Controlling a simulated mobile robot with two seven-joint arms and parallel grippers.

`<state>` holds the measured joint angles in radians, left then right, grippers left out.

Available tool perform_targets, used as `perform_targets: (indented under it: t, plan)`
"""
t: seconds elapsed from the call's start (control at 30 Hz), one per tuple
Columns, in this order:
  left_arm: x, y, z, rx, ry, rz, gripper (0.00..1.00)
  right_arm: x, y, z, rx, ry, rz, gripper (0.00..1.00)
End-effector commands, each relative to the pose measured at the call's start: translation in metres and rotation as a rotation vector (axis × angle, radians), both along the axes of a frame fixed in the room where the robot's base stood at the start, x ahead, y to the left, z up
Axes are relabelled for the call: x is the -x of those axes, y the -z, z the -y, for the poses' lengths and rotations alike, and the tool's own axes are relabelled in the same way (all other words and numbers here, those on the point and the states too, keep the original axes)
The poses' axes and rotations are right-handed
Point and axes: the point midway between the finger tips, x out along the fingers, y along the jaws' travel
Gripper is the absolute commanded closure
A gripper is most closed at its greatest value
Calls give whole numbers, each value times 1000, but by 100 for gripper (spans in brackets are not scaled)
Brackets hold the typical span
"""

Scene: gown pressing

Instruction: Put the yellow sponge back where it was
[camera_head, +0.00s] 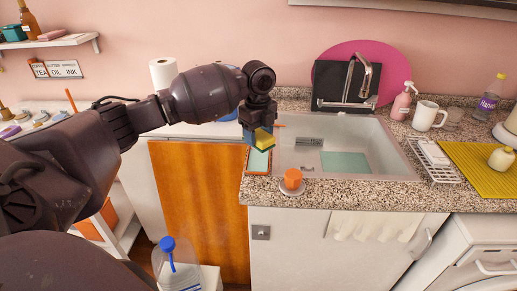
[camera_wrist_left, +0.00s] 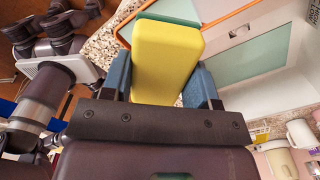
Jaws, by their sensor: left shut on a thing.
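The yellow sponge (camera_head: 263,139), with a green layer on one side, is held in my left gripper (camera_head: 258,128) at the left edge of the sink. In the left wrist view the sponge (camera_wrist_left: 166,62) sits between the two blue fingers, which are shut on it. Below it in the head view is a small tray with an orange-brown rim (camera_head: 247,173) and a pale green inside. The sponge appears above the tray; the gap is hard to judge.
The sink (camera_head: 388,158) lies right of the tray. An orange-topped item on a small dish (camera_head: 292,188) stands at the counter's front edge. A pink soap bottle (camera_head: 401,103), a white mug (camera_head: 427,115) and a yellow mat (camera_head: 470,184) are further right.

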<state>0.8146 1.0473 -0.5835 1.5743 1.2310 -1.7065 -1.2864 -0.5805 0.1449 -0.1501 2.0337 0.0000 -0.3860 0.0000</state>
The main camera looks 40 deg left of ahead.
Motion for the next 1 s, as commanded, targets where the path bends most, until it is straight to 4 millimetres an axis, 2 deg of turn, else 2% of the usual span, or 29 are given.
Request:
perform_targets:
  t: [0.3,0.93,0.97,1.0]
  plan:
    - [1,49,0,1,0,-4,72,4,12,0,0,1,-18,19]
    - [0,59,0,1,-1,-2,72,2,8,0,2,-2,-12,19]
    - [0,59,0,1,0,-1,44,2,8,0,2,-2,-12,19]
    - [0,59,0,1,0,-1,38,2,8,0,2,-2,-12,19]
